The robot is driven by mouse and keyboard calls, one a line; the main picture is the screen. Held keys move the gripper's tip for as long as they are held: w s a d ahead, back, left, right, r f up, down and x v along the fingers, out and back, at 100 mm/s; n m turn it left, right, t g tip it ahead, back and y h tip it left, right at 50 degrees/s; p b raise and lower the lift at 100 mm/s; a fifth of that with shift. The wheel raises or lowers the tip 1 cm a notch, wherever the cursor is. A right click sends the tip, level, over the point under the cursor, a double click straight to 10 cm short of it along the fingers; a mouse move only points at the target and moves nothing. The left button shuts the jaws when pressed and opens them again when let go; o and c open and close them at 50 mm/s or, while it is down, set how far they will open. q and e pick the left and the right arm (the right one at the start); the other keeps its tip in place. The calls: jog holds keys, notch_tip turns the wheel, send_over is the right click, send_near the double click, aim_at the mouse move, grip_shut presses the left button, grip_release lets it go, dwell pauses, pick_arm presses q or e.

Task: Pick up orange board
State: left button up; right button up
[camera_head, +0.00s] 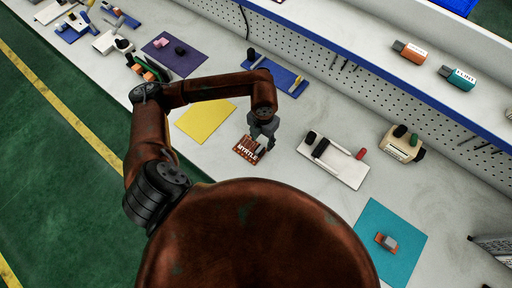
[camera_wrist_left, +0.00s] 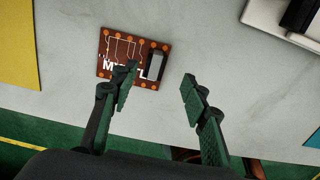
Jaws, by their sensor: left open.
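My left gripper (camera_head: 262,133) hangs just above the board's right end. In the left wrist view the left gripper (camera_wrist_left: 160,82) is open, with one finger covering part of the lettering and the other to the right of the board. My right gripper is not in view.
A yellow sheet (camera_head: 205,119) lies left of the board and a white tray (camera_head: 343,170) with dark and red parts lies to its right. A blue tray (camera_head: 283,79) lies behind. A teal mat (camera_head: 383,222) is farther right. Bare bench surrounds the board.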

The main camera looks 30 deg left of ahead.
aim_at(261, 148)
pick_arm(q)
jog(key=f, duration=0.7)
jog(key=shift+w+a+f, duration=0.1)
jog(key=shift+a+f, duration=0.15)
jog(key=shift+f, duration=0.05)
jog(key=shift+c, duration=0.3)
grip_shut()
